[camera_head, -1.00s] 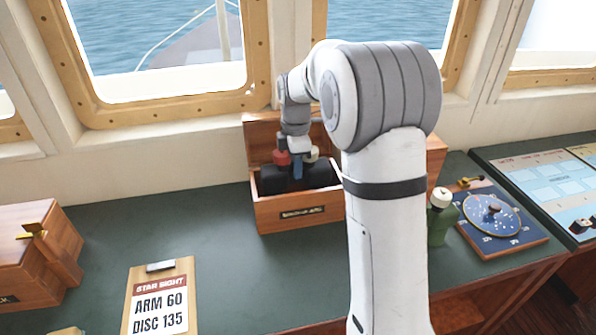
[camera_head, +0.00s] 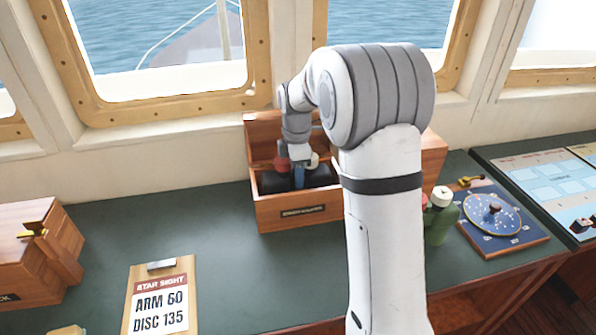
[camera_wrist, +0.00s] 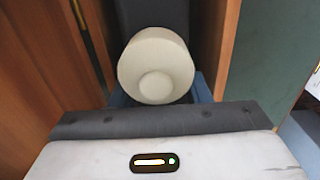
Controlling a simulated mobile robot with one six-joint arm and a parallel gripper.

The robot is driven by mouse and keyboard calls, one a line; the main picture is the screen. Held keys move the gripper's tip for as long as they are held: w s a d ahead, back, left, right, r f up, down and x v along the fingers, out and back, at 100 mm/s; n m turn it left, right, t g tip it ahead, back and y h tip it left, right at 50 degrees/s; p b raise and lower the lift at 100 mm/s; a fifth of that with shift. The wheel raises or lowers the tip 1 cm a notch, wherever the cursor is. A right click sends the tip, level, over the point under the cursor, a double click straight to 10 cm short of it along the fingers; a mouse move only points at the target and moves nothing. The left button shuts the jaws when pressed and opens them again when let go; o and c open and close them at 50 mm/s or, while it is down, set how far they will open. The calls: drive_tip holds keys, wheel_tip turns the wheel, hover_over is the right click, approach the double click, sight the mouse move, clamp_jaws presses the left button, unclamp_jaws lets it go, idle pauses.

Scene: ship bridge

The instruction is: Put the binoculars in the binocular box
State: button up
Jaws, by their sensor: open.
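The binocular box (camera_head: 270,218) is a wooden box with a plate on its front, standing on the green counter at centre. Its lid (camera_head: 262,135) is open at the back. The black binoculars (camera_head: 318,178) are inside the box, with a red part on the left and a cream part on the right. My gripper (camera_head: 299,177) is open, pointing down into the box with blue fingers at the middle of the binoculars. In the wrist view, the cream round part (camera_wrist: 157,68) of the binoculars lies close in front of the fingers. My arm hides the box's right side.
A green bottle (camera_head: 440,222) and a blue instrument board (camera_head: 505,230) stand right of my arm. A wooden box with a brass latch (camera_head: 35,270) and a clipboard (camera_head: 160,300) are at left. The counter between is clear.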

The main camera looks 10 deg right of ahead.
wheel_tip(320, 180, up, 12)
drive_tip(key=f, duration=0.1)
drive_tip(key=s+f+m+t, duration=0.1)
drive_tip(key=s+f+m, duration=0.1)
drive_tip(key=s+m, duration=0.7)
drive_tip(key=s+f+m+t, duration=0.2)
drive_tip(key=s+m, duration=0.7)
drive_tip(key=s, duration=1.1)
drive_tip(key=shift+d+f, duration=0.25)
drive_tip(key=shift+f, duration=0.25)
